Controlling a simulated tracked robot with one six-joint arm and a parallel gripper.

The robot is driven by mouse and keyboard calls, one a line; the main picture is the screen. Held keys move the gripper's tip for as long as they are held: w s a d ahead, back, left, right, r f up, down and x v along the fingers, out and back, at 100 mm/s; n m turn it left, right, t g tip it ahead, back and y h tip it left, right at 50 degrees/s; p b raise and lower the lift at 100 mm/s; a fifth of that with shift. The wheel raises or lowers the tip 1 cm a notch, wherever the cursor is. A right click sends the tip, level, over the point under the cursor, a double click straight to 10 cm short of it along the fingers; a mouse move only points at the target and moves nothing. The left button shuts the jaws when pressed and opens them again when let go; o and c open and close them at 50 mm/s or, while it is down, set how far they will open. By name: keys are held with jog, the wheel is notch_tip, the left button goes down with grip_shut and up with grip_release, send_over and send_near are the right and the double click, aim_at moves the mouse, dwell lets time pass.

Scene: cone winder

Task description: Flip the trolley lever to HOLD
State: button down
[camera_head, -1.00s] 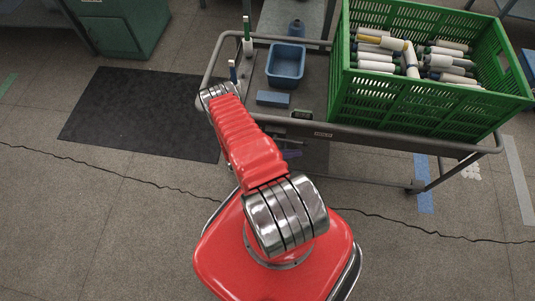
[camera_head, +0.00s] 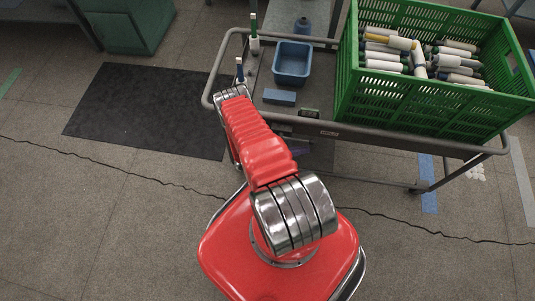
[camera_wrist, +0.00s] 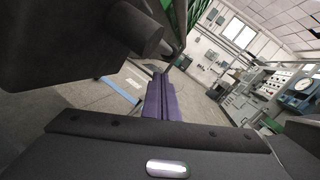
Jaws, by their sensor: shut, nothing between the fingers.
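The grey trolley (camera_head: 385,147) stands ahead of my base. My red arm reaches to its left front corner and hides part of it. My gripper (camera_wrist: 160,80) shows in the wrist view as two purple fingers pressed together, with nothing between them. In the wrist view a dark block with a short round stub (camera_wrist: 145,38) is close at upper left, apart from the fingers. I cannot tell whether it is the lever.
A green crate (camera_head: 350,106) of yarn-wound tubes fills the trolley's right side. A blue bin (camera_head: 292,64), a blue block (camera_head: 279,97) and two upright spindles (camera_head: 254,40) are on its left. A black mat (camera_head: 145,115) lies on open floor at left.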

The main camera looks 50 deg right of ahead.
jog(key=shift+w, duration=0.1)
jog(key=v, duration=1.3)
jog(key=shift+w+a, duration=0.2)
jog(key=shift+a, duration=0.05)
jog(key=shift+f, duration=0.15)
